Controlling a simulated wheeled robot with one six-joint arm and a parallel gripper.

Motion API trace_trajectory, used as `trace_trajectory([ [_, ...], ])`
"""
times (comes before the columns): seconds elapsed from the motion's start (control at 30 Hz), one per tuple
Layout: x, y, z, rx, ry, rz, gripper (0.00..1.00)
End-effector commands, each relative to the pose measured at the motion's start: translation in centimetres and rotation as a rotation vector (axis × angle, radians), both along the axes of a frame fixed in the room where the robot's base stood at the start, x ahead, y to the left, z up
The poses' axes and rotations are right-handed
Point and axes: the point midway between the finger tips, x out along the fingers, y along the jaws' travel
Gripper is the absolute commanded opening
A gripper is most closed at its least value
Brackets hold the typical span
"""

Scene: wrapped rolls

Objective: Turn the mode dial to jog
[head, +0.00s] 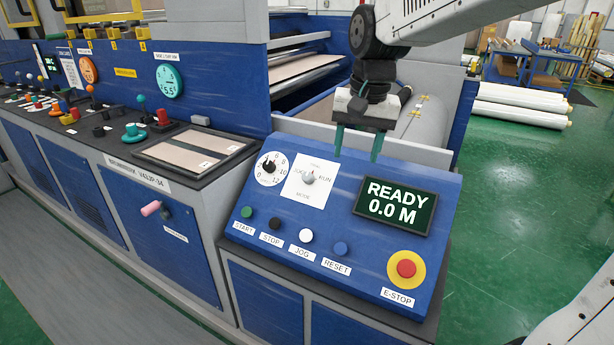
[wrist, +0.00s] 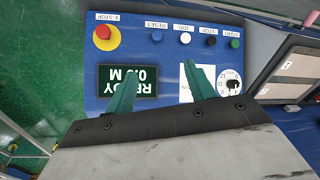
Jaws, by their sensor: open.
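The mode dial (head: 308,178) is a grey knob on a white plate (head: 304,193) on the blue sloped control panel (head: 335,245). "RUN" is readable at the plate's right; the knob's exact setting is too small to tell. My gripper (head: 357,157) is open and empty, above the panel's upper edge, to the right of and above the dial in the head view. In the wrist view my gripper (wrist: 162,85) has its two green fingers apart over the panel. The right finger covers part of the white plate (wrist: 187,85), and the dial knob is hidden there.
A numbered dial (head: 269,168) sits left of the plate. The display (head: 396,206) reads "READY 0.0 M". Green START (head: 247,212), black STOP (head: 275,224), white JOG (head: 306,236) and blue RESET (head: 341,249) buttons line the front. A red E-STOP (head: 406,268) is at the right.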

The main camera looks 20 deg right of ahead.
Motion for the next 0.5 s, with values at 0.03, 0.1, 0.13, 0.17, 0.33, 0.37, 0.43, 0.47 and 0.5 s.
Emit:
trace_trajectory([
  [0.03, 2.5, 0.1, -0.7, 0.008, 0.008, -0.038, 0.54],
  [0.1, 5.9, 0.2, -1.6, 0.020, 0.010, -0.097, 0.54],
  [0.13, 7.3, 0.3, -2.1, 0.025, 0.011, -0.121, 0.54],
  [0.17, 8.7, 0.3, -2.7, 0.030, 0.013, -0.147, 0.54],
  [0.33, 16.3, 0.7, -6.5, 0.061, 0.019, -0.291, 0.54],
  [0.37, 17.5, 0.8, -7.4, 0.066, 0.020, -0.315, 0.54],
  [0.43, 20.1, 0.9, -9.3, 0.076, 0.023, -0.369, 0.54],
  [0.47, 21.1, 0.9, -10.0, 0.081, 0.023, -0.389, 0.54],
  [0.5, 22.3, 1.0, -11.0, 0.086, 0.025, -0.415, 0.54],
])
